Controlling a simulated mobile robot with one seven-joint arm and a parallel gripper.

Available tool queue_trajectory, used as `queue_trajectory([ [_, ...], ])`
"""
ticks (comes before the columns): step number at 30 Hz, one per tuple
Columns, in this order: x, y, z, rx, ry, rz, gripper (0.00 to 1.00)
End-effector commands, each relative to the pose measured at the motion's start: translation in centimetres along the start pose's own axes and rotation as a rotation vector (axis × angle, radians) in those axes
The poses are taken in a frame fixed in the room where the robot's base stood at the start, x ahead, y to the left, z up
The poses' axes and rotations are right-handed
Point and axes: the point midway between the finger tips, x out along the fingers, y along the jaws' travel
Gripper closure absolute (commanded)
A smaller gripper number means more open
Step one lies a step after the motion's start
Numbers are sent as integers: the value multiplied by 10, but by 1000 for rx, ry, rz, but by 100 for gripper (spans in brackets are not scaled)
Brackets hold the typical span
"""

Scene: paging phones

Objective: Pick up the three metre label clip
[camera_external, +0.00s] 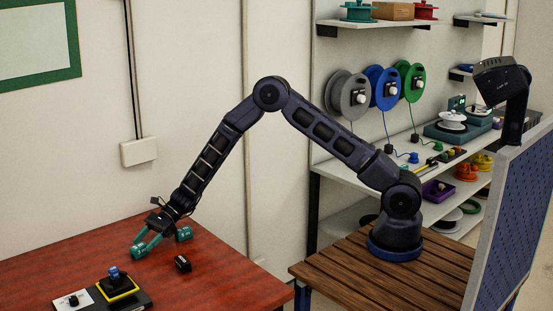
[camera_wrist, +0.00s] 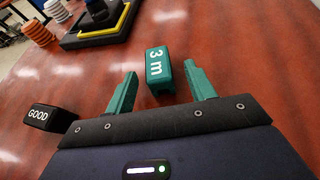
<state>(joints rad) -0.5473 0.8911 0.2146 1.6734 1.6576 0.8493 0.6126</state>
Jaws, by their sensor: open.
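The three metre label clip (camera_wrist: 157,64) is a teal block marked "3 m" in white. In the wrist view it lies on the red-brown table just ahead of my gripper (camera_wrist: 161,70), whose teal fingers are spread. Its near part shows between the fingertips, with a gap on both sides. No finger grips it. In the external view my gripper (camera_external: 160,242) is low over the table; the clip and fingers share a colour there, so I cannot tell them apart surely.
A black block marked "GOOD" (camera_wrist: 48,117) lies left of my gripper in the wrist view. A dark base with a yellow frame (camera_external: 118,287) stands at the table's front. Orange and white stacked discs (camera_wrist: 39,33) stand at upper left. The table right of the clip is clear.

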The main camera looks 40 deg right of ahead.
Motion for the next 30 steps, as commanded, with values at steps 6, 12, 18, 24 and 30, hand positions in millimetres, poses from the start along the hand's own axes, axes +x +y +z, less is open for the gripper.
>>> queue_trajectory([
  [6,11,0,1,-1,1,0,45],
  [12,35,3,6,-2,1,2,45],
  [18,55,2,5,0,1,-1,45],
  [24,55,1,5,0,1,-1,45],
  [30,55,1,5,0,0,-1,81],
])
